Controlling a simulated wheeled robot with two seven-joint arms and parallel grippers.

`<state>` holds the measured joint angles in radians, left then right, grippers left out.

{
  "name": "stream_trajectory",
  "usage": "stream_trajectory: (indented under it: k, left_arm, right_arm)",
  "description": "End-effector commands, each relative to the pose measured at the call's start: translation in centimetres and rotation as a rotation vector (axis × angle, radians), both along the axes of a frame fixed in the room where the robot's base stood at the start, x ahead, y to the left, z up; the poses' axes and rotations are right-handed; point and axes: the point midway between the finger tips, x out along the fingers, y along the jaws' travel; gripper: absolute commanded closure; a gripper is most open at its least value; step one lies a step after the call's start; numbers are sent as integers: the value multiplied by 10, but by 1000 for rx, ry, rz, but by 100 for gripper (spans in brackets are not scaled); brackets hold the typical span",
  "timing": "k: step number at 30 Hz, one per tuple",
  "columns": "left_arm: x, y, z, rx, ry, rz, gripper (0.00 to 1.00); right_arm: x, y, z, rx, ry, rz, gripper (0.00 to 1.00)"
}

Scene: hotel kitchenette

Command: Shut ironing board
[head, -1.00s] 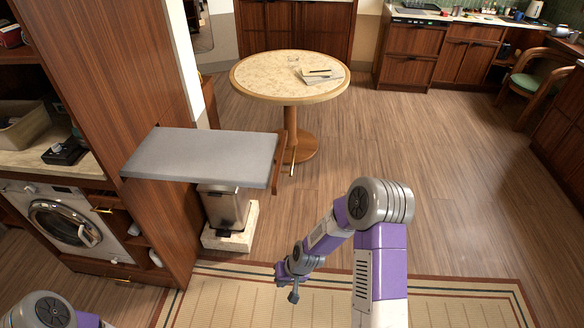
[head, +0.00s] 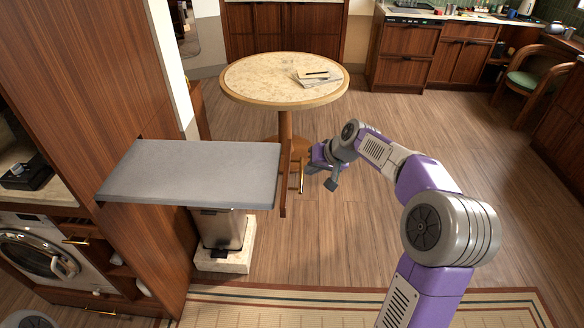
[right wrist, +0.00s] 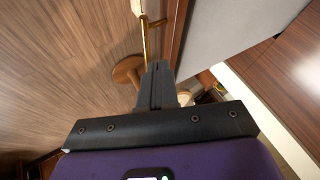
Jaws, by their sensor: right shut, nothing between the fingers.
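The ironing board (head: 195,172) is folded out flat from the tall wooden cabinet at the left, its grey top level. A wooden front panel (head: 285,180) stands upright at its outer end, with a vertical brass handle (head: 301,174). My right gripper (head: 312,167) is just right of the handle, shut and empty. In the right wrist view the shut fingers (right wrist: 157,84) point toward the brass handle (right wrist: 146,38) and panel (right wrist: 178,35), with the grey board (right wrist: 225,30) beyond. Whether the fingertips touch the handle is unclear. My left gripper is out of view.
A round table (head: 285,78) with papers stands just behind the board's outer end. A bin (head: 222,230) stands on a pale block under the board. A washing machine (head: 40,250) is at lower left. The wooden floor to the right is clear; a rug (head: 270,312) lies in front.

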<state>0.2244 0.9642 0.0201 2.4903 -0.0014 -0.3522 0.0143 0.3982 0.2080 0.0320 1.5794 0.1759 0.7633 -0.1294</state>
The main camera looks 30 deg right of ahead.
Motion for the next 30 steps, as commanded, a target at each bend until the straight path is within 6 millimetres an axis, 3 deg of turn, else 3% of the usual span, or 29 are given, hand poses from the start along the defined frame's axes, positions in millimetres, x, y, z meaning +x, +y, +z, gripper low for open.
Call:
stream_trajectory:
  k: [15, 30]
  left_arm:
    - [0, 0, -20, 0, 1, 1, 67]
    - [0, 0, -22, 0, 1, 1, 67]
  right_arm:
    - [46, 18, -69, 2, 2, 2, 100]
    - [55, 21, -79, 1, 2, 1, 100]
